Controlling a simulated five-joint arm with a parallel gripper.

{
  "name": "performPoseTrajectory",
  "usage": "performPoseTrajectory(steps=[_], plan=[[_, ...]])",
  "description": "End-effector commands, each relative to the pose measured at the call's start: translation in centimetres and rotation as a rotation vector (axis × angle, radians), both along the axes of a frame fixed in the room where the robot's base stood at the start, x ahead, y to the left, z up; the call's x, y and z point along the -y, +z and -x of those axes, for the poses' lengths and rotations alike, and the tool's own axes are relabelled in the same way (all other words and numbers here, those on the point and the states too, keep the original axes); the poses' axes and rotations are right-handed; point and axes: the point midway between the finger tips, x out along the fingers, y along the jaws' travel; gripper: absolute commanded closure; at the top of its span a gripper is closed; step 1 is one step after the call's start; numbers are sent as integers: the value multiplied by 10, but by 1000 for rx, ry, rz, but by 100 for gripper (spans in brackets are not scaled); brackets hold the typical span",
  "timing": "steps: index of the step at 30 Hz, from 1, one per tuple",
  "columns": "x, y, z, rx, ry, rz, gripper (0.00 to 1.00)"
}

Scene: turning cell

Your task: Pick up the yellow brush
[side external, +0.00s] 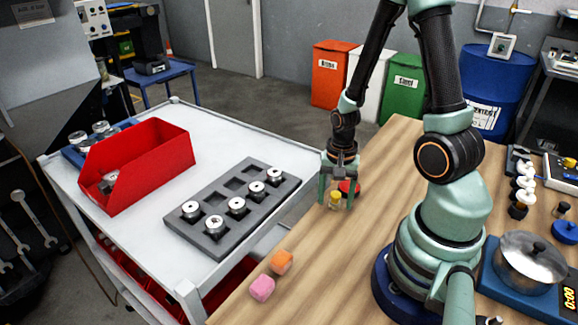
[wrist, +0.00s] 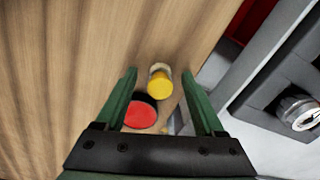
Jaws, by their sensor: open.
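The yellow brush (side external: 335,198) is a small, short piece on the wooden bench near its edge by the white cart. In the wrist view the yellow brush (wrist: 160,84) shows a round yellow top and a pale far end. My gripper (side external: 336,203) is open and points down, with one finger on each side of the brush. In the wrist view my gripper (wrist: 159,72) has the brush between its fingertips, nearer the right finger, with gaps showing. I cannot tell the exact height of the fingertips above the bench.
A red and black round piece (wrist: 140,114) lies beside the brush, close to the left finger; it also shows in the side view (side external: 349,187). Orange (side external: 281,262) and pink (side external: 262,289) blocks lie nearer the front. A grey tray (side external: 258,203) with metal parts stands on the cart.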

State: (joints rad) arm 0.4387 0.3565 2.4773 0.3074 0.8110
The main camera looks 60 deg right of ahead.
Motion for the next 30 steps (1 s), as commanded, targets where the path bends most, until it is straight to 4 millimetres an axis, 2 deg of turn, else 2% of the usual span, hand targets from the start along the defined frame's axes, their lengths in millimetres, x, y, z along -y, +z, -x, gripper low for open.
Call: performPoseTrajectory(steps=[6, 8, 9, 12, 23, 30], plan=[[0, 0, 0, 0, 0, 0, 29], [0, 0, 0, 0, 0, 0, 52], [0, 0, 0, 0, 0, 0, 68], [0, 0, 0, 0, 0, 0, 100], [0, 0, 0, 0, 0, 0, 100], [0, 9, -1, 3, 0, 1, 100]])
